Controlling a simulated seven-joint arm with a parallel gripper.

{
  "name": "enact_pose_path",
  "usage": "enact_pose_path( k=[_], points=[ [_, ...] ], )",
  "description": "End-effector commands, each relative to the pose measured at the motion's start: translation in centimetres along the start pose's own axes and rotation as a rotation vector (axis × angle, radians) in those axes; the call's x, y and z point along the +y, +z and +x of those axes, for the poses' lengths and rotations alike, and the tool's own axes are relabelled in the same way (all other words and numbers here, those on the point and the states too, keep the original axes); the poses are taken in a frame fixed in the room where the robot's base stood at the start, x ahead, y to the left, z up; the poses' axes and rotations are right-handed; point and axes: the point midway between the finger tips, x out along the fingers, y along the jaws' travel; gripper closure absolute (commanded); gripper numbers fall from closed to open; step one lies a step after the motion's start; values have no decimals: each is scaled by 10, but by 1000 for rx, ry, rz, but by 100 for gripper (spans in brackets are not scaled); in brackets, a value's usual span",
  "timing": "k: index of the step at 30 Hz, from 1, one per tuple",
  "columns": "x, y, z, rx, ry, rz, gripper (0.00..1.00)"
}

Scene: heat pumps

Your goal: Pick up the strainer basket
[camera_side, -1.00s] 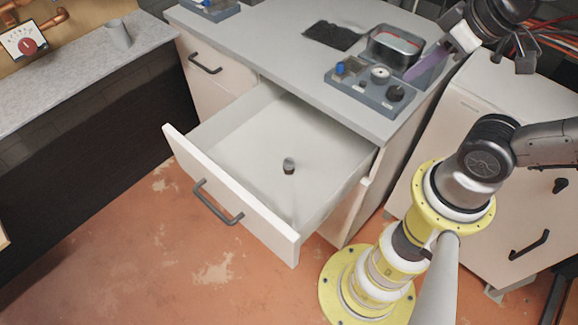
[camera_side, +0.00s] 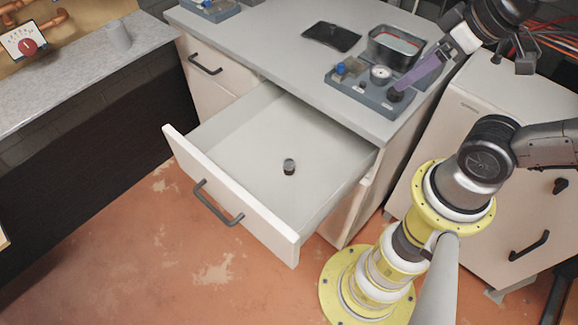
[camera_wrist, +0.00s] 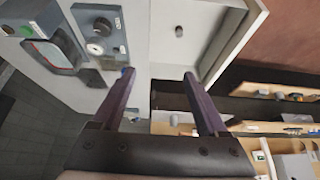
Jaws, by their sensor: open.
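A small grey and black cylinder (camera_side: 289,166), which looks like the strainer basket, stands on the floor of the open white drawer (camera_side: 240,131). It also shows in the wrist view as a small dark round thing (camera_wrist: 179,31) near the top. Fine detail on it is too small to tell. My gripper (camera_wrist: 159,74) is open, its two purple fingers apart with nothing between them. In the side view a purple finger (camera_side: 422,72) is over the right part of the counter, up and right of the drawer and well away from the cylinder.
A dark tray of parts (camera_side: 362,92) with a knob and a gauge lies under my finger on the counter (camera_side: 270,50). A metal container (camera_side: 397,46) and a black sheet (camera_side: 332,37) are behind it. The drawer's raised walls surround the cylinder; its floor is otherwise clear.

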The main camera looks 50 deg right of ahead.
Motion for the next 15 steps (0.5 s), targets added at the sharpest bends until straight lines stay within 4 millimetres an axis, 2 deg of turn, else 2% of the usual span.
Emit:
enact_pose_path(
  k=[7,11,15],
  points=[
    [0,0,0,0,0,-4,24],
    [0,-2,0,10,0,-68,24],
    [0,-23,-7,75,8,-222,24]
  ],
)
